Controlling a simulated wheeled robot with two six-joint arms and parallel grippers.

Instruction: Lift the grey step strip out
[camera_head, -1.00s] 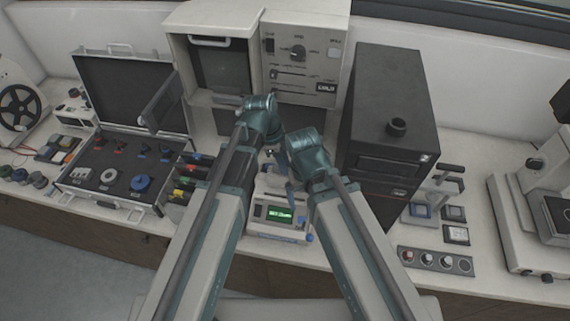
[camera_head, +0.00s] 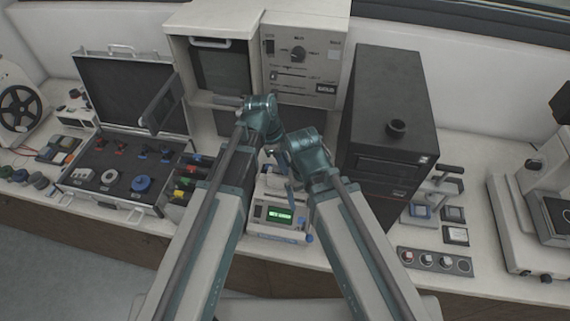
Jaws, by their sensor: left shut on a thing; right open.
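My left gripper (camera_head: 240,104) is at the front of the white cabinet (camera_head: 186,60), at the lower edge of its dark window. It is shut on a small grey piece (camera_head: 226,100), which looks like the grey step strip. The piece is small and partly hidden by the wrist, so its full outline cannot be told. My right gripper (camera_head: 274,152) is lower, above the white device with a green display (camera_head: 280,214). It is open, with its fingers small and partly hidden by its own wrist.
A dark door (camera_head: 161,104) stands open left of the cabinet. An open case (camera_head: 110,203) with several parts lies further left. A tall black unit (camera_head: 390,105) stands close right of my arms. A strip of round samples (camera_head: 434,262) lies at the right front.

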